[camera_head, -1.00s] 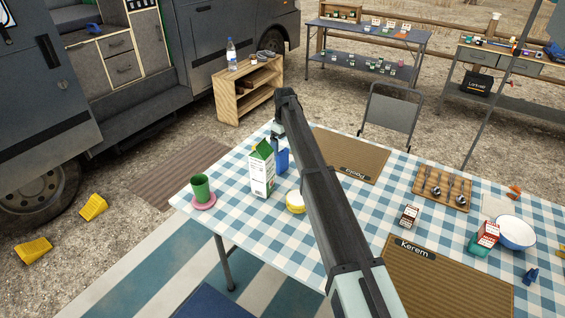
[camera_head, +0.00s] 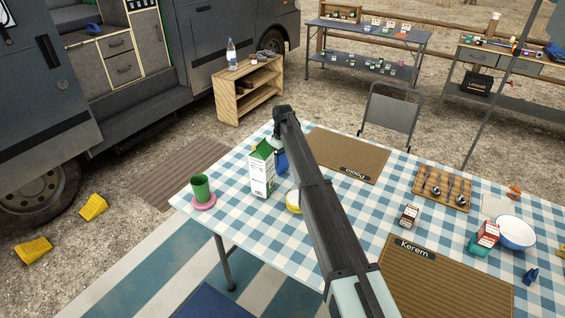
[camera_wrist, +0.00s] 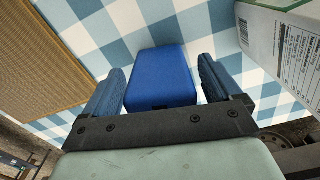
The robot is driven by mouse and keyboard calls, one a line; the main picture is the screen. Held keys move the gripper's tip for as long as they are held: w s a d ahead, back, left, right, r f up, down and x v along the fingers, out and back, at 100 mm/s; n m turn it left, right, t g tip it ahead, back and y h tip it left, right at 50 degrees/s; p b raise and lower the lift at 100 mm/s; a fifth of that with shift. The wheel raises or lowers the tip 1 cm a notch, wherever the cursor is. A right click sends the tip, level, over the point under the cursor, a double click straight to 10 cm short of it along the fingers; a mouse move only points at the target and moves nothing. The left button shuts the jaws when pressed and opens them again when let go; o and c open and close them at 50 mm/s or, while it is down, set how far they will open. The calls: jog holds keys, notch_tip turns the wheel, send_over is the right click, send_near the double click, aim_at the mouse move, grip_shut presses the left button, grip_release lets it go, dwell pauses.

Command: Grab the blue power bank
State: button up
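The blue power bank (camera_wrist: 161,78) is upright or lying on the checked tablecloth in the wrist view; I cannot tell which. In the head view a small part of the blue power bank (camera_head: 282,161) shows between the carton and my arm. My gripper (camera_wrist: 163,85) is open, with one finger on each side of the power bank and a visible gap at each side. In the head view my arm hides most of the gripper.
A green and white carton (camera_head: 262,172) stands right beside the power bank; it also fills the upper right of the wrist view (camera_wrist: 285,45). A yellow-rimmed round tin (camera_head: 293,202) and a brown placemat (camera_head: 350,155) are close by. A green cup (camera_head: 201,188) stands further left.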

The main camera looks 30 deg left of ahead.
jog(key=c, duration=1.1)
